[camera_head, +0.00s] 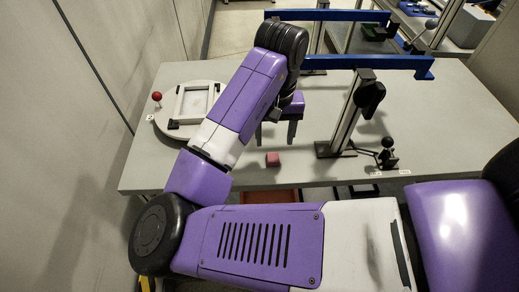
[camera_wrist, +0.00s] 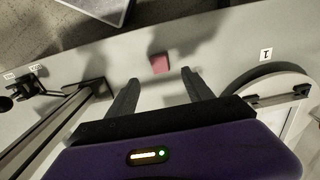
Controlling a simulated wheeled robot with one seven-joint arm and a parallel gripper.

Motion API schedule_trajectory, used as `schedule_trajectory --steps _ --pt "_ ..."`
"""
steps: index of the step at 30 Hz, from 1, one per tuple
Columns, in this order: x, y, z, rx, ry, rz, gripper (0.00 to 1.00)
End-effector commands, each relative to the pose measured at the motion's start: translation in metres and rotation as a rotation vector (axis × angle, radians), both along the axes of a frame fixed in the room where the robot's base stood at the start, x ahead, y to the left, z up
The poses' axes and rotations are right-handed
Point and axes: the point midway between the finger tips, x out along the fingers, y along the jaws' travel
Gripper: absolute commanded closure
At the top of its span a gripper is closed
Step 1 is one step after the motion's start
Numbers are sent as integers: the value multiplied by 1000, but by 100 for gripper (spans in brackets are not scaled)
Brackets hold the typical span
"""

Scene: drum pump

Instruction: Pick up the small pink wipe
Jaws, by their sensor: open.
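The small pink wipe (camera_head: 273,159) lies on the grey table near its front edge. It shows as a small pink block in the wrist view (camera_wrist: 159,63), a little beyond the fingertips and roughly centred between them. My gripper (camera_head: 277,138) is open and empty, with its two fingers apart above the table. In the wrist view my gripper (camera_wrist: 161,83) has a dark finger on each side, and the wipe lies clear of both.
A round white plate (camera_head: 205,88) with a frame and a red ball knob (camera_head: 157,96) stands left. A post (camera_head: 345,118) under blue beams (camera_head: 370,62) stands right, beside a black ball-topped lever (camera_head: 387,152). The table front near the wipe is otherwise clear.

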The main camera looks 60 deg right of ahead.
Motion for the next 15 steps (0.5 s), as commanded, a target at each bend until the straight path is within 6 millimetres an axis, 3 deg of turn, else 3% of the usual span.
schedule_trajectory --steps 15 --pt "-3 5 -60 2 1 1 40"
